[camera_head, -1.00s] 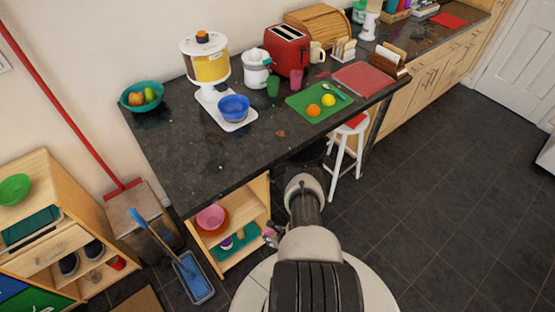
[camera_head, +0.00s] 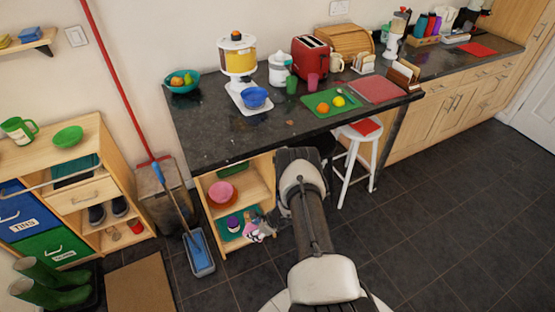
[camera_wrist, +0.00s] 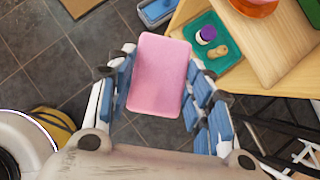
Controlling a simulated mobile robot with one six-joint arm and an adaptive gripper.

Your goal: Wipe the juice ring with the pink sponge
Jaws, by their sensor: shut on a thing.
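The pink sponge (camera_wrist: 160,75) is held between the blue-padded fingers of my gripper (camera_wrist: 158,95) in the wrist view. My gripper (camera_head: 260,228) is low beside the shelves under the dark counter in the head view, below the countertop (camera_head: 210,135) and in front of the lower shelf. An orange-brown mark (camera_head: 291,122) lies on the countertop near its front edge, left of the green board. I cannot tell whether it is the juice ring.
On the counter are a green board (camera_head: 331,102) with fruit, a blue bowl (camera_head: 255,97), a juice dispenser (camera_head: 238,62) and a red toaster (camera_head: 311,57). A white stool (camera_head: 352,155) stands right of my arm. The counter's front left is fairly clear.

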